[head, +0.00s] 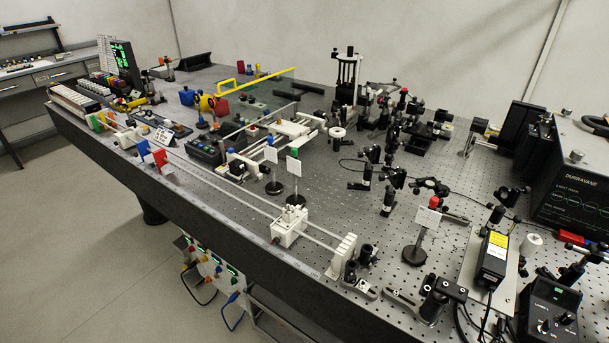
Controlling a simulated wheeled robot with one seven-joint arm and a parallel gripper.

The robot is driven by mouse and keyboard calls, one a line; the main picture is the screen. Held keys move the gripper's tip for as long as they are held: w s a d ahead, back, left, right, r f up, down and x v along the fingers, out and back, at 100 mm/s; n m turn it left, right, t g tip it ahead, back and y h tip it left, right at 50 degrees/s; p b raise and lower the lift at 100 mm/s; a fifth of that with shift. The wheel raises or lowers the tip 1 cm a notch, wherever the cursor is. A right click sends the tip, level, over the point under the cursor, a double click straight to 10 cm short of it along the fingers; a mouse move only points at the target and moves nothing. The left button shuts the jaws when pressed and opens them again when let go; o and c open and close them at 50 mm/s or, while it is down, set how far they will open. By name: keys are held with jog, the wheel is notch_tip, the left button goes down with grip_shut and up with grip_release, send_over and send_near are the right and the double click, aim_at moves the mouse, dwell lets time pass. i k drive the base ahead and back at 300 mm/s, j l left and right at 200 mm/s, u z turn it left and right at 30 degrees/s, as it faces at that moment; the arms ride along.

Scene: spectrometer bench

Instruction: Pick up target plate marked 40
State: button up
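Three white target plates stand upright on thin posts with round dark bases on the optical bench. One plate (270,154) with a blue top piece is near the middle of the bench. A second plate (293,166) with a green top piece stands just to its right and nearer. A third plate (427,218) with a red top piece stands apart, farther right. The markings are too small to read, so I cannot tell which is marked 40. My gripper is not in view.
A long twin-rod rail with a white carriage (289,226) runs along the bench's front edge, before the plates. Several black optic mounts (388,190) stand between the middle and right plates. A black-and-yellow box (492,259) is at the right. Floor at the left front is clear.

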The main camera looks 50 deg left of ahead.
aim_at(274, 188)
jog(key=u, duration=2.05)
jog(key=i+j+z, duration=0.1)
jog(key=i+j, duration=0.55)
jog(key=j, duration=0.2)
jog(key=i+j+z, duration=0.15)
jog(key=i+j, duration=0.15)
jog(key=j, duration=0.15)
jog(key=i+j, duration=0.25)
jog(key=j, duration=0.2)
jog(key=i+z, duration=0.05)
